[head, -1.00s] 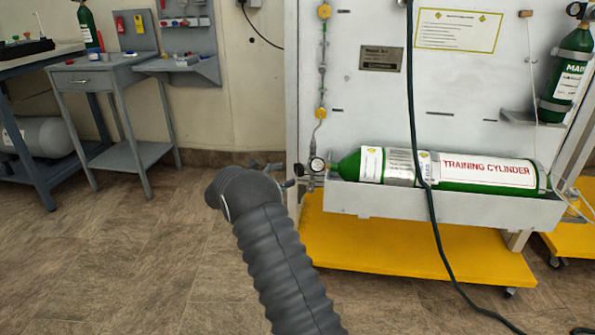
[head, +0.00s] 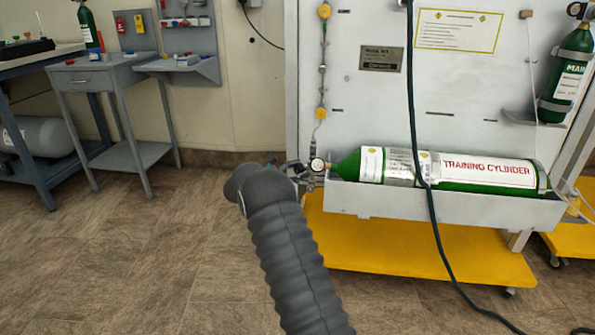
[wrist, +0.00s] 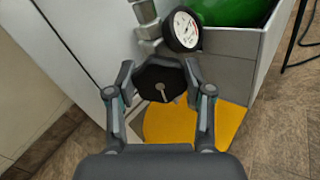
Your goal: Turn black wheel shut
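The black wheel (wrist: 153,80) is a dark, many-sided knob with a small metal centre, below the gauge in the wrist view. My gripper (wrist: 158,68) has its two fingers apart, one on each side of the wheel, with the tips very near its rim. I cannot tell whether either finger touches it. In the head view, my gripper (head: 284,167) is at the valve end of the green training cylinder (head: 345,167). My own wrist and grey sleeve hide most of the wheel there.
A round gauge (wrist: 182,30) is just above the wheel, close to the right fingertip. The white cylinder tray (head: 450,204) is to the right, above a yellow base (head: 420,250). A dark hose (head: 428,200) hangs in front of the cylinder. The floor on the left is clear.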

